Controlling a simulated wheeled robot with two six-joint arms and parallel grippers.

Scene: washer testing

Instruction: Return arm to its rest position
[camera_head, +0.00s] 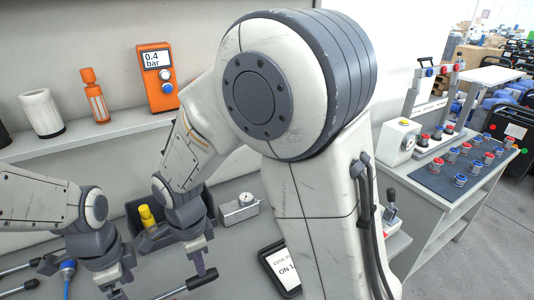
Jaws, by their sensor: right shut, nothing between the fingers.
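My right arm fills the middle of the head view, its elbow raised high and its forearm reaching down to the left. My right gripper (203,278) is shut and empty, low over the workbench, in front of a dark bin. My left arm comes in from the left edge. My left gripper (117,292) hangs at the bottom edge, left of the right gripper. Its fingertips are partly cut off, so I cannot tell whether it is open.
The dark bin (215,205) holds a yellow part (147,216). A small grey gauge block (239,208) and a tablet (278,266) lie to its right. An orange meter (157,77) stands on the shelf. A side table with a blue mat (437,181) is at right.

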